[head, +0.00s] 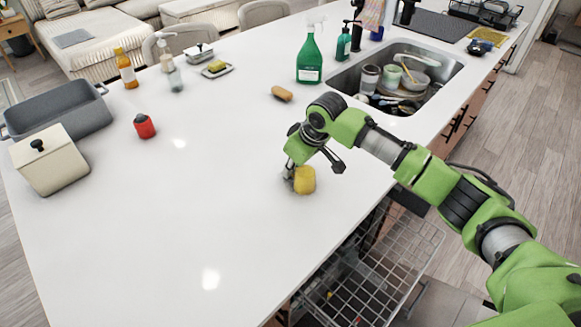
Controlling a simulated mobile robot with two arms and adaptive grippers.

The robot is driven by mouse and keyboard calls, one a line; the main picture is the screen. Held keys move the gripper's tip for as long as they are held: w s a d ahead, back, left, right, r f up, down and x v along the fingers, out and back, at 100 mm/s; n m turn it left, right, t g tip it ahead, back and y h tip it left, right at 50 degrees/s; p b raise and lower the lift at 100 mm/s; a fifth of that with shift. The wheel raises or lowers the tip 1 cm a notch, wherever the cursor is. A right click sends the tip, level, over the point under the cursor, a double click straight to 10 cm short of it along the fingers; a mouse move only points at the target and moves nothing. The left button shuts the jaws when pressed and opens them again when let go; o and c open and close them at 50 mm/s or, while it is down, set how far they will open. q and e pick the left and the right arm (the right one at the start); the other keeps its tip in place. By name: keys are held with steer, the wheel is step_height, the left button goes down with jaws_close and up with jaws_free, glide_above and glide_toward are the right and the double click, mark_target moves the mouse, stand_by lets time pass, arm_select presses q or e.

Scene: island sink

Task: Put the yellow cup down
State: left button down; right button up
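The yellow cup (305,181) is at the middle of the white island counter (200,230), towards the right edge. It appears to rest on the counter, though a small gap below it cannot be ruled out. My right gripper (314,171) is directly above and around the cup. Its two fingers are spread wide, one beside the cup's left side and the other out to the right, apart from the cup. The gripper's fingertip on the left partly blends with the cup's dark side. My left gripper is not in view.
An open dishwasher rack (375,265) lies below the counter's right edge. A sponge-like brown item (282,93), a green spray bottle (310,58) and a full sink (430,60) are behind. A red item (144,126) stands left. The counter's front is clear.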

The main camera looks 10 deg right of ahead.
mark_target(304, 170)
steer(key=shift+o, duration=1.3)
steer(key=shift+r, duration=0.1)
steer(key=shift+s+r, duration=0.1)
steer(key=shift+r, duration=0.25)
steer(key=b+v, duration=0.1)
steer(key=v, duration=1)
steer(key=shift+d+r+b, duration=0.15)
steer(key=shift+r+b, duration=0.05)
steer(key=shift+b, duration=0.1)
